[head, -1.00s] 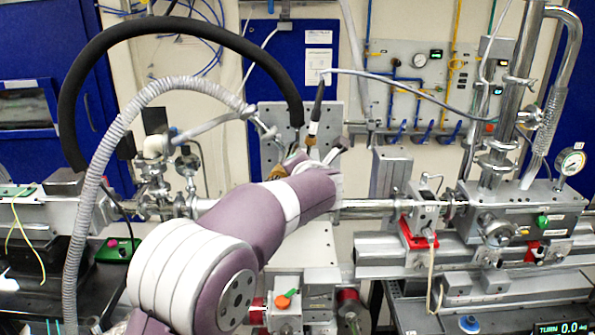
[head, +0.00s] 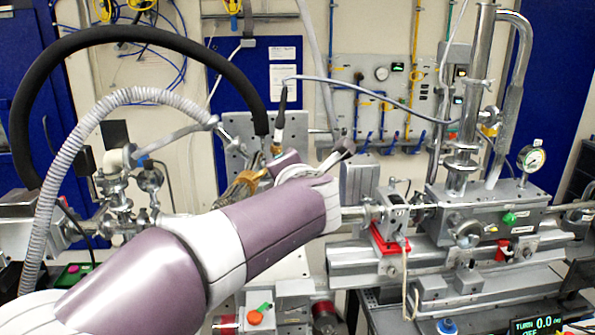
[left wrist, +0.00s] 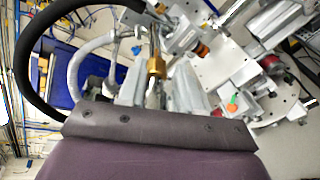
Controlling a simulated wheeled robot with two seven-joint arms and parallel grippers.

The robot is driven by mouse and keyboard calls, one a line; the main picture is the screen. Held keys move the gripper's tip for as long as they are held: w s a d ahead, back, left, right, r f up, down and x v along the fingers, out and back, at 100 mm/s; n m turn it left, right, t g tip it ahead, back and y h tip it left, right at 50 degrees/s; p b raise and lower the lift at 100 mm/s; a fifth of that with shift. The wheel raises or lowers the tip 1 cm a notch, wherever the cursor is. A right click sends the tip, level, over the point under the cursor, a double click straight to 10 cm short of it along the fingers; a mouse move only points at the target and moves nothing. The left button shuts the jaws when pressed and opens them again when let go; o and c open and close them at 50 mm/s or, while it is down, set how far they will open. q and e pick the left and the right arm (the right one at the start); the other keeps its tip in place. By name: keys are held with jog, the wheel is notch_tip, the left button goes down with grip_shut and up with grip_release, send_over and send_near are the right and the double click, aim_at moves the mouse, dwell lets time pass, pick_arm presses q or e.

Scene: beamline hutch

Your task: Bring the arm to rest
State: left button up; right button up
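My left arm (head: 275,235), purple and white, reaches in from the lower left in the head view and crosses in front of the beamline. My left gripper (head: 338,155) shows small and grey at its far end, mostly hidden behind the wrist. My right gripper is in neither view.
A black hose (head: 120,35) and a grey corrugated hose (head: 72,150) arch at left. A brass fitting (left wrist: 156,68) shows in the left wrist view. The steel chamber (head: 480,213), red-based unit (head: 390,240) and gauge (head: 532,158) stand right of the arm.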

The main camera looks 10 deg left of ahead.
pick_arm(q)
jog(key=s+d+f+m+g+h+b, duration=0.15)
jog(key=d+f+m+h, duration=0.25)
jog(key=f+m, duration=0.55)
jog(key=s+d+f+m+g+h+b, duration=0.15)
jog(key=d+f+m+h, duration=0.25)
jog(key=f+m, duration=0.55)
jog(key=s+a+f+m+g+y+b, duration=0.1)
jog(key=s+a+f+m+g, duration=0.1)
jog(key=s+f, duration=0.5)
jog(key=s+a+f+m+g+y+b, duration=0.1)
jog(key=s+a+f+m+g+b, duration=0.1)
jog(key=s+a+f, duration=0.5)
jog(key=s+a+f+m+g+y+b, duration=0.1)
jog(key=s+a+f+m+g, duration=0.3)
jog(key=s+f, duration=0.3)
notch_tip(320, 180, down, 2)
jog(key=shift+s+a+f+g+b, duration=0.15)
jog(key=shift+a+g+b, duration=0.25)
jog(key=shift+a+g, duration=0.4)
